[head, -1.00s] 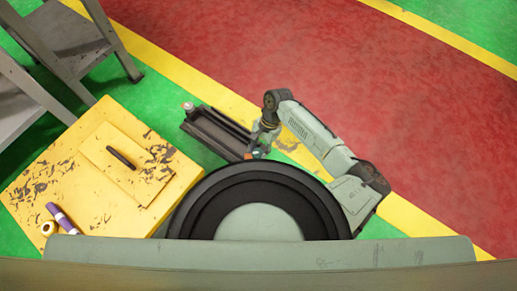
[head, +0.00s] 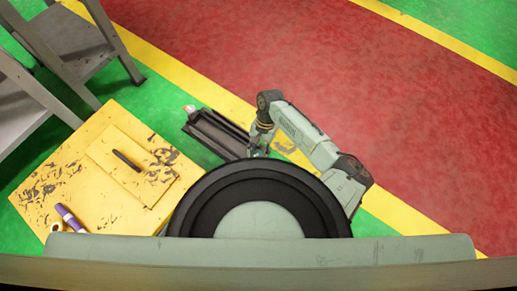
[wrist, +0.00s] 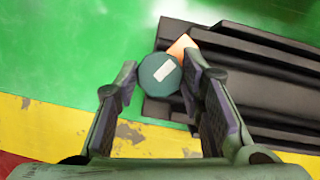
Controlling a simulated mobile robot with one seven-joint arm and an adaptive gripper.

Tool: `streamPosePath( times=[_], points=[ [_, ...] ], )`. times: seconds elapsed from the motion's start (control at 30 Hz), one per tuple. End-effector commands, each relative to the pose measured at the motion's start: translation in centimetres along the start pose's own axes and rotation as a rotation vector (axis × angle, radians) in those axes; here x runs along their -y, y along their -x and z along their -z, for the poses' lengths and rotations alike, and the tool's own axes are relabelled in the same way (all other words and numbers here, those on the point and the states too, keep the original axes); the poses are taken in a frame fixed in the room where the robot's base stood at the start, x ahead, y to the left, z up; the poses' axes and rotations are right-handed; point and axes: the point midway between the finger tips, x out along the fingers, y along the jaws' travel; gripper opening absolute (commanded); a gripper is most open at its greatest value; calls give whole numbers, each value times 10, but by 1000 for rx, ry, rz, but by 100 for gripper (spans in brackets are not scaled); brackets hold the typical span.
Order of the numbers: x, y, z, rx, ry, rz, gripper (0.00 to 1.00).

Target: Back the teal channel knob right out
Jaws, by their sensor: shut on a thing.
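The teal knob (wrist: 160,74) is round, with a pale rectangular mark on its face. It sits at the near end of a black channel (wrist: 240,75), beside a small orange piece (wrist: 183,44). My gripper (wrist: 161,68) is shut on the knob, one finger on each side of it. Whether the knob is still seated in the channel cannot be told. In the head view the black channel (head: 215,132) lies slanted beyond my round base, and my gripper (head: 257,150) is at its right end. The knob is hidden or too small there.
A worn yellow box (head: 90,150) stands left of the channel, with a purple cylinder (head: 70,218) and a small roll (head: 56,227) on it. Grey metal steps (head: 75,45) stand at upper left. The red floor (head: 400,120) to the right is clear.

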Motion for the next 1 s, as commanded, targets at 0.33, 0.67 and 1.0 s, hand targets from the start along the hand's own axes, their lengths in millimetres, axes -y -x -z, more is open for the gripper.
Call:
streamPosePath(
  times=[0.33, 0.67, 1.0],
  points=[
    [2, 0, -1, 1, 306, -128, 8],
    [4, 0, -1, -1, 596, -249, 8],
    [5, -1, -2, -2, 894, -371, 8]
  ],
)
